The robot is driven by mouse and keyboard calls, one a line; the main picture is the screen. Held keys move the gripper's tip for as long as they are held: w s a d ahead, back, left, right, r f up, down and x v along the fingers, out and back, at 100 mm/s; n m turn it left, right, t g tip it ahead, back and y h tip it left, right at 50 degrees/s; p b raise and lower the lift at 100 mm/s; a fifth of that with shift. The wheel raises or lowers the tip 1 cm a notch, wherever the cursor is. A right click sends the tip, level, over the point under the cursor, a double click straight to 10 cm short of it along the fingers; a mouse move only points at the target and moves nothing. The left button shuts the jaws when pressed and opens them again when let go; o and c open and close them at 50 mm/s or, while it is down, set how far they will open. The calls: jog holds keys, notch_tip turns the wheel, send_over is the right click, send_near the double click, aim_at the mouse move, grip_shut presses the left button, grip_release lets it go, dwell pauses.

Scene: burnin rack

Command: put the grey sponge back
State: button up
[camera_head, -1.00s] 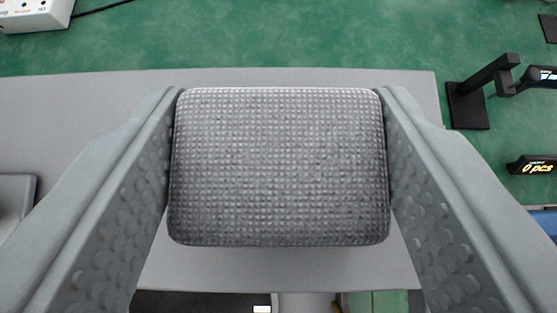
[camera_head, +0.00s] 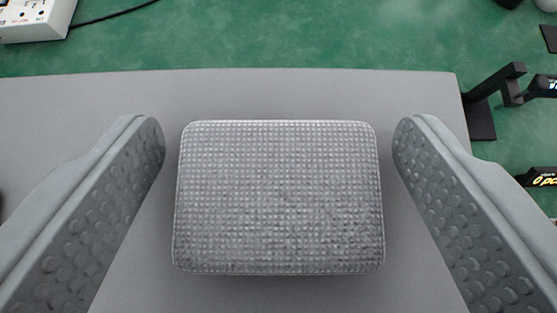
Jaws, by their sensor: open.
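The grey sponge (camera_head: 279,198) is a rounded rectangular block with a waffle-like texture. It lies flat on a plain grey surface (camera_head: 300,93) in the middle of the view. My gripper (camera_head: 279,140) is open around it, with one finger on the left and one on the right. A clear gap shows between the sponge and each finger, so neither touches it. The inner faces of the fingers are studded with round bumps. The sponge's underside is hidden.
A green mat (camera_head: 270,35) lies beyond the grey surface's far edge. A white box with knobs (camera_head: 35,18) stands at the top left with a black cable. A black stand (camera_head: 490,100) and a black display with yellow characters (camera_head: 541,180) are at the right.

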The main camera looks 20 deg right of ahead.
jog(key=v, duration=1.2)
jog(key=shift+s, duration=0.1)
jog(key=s+a+f+n+t+y, duration=0.1)
jog(key=s+a+t, duration=0.1)
jog(key=s+a, duration=0.45)
jog(key=s+a+f+n+t, duration=0.15)
jog(key=s+a, duration=0.25)
jog(key=s, duration=0.5)
jog(key=s+a+f+t+y, duration=0.1)
jog(key=s+a+f+t, duration=0.1)
jog(key=s+f, duration=0.3)
jog(key=s+a+f+t+y, duration=0.1)
jog(key=s+a+f, duration=0.3)
jog(key=s, duration=0.7)
jog(key=shift+s+a+f+n+t, duration=0.25)
jog(key=shift+f+n+t, duration=0.1)
jog(key=shift+f, duration=0.35)
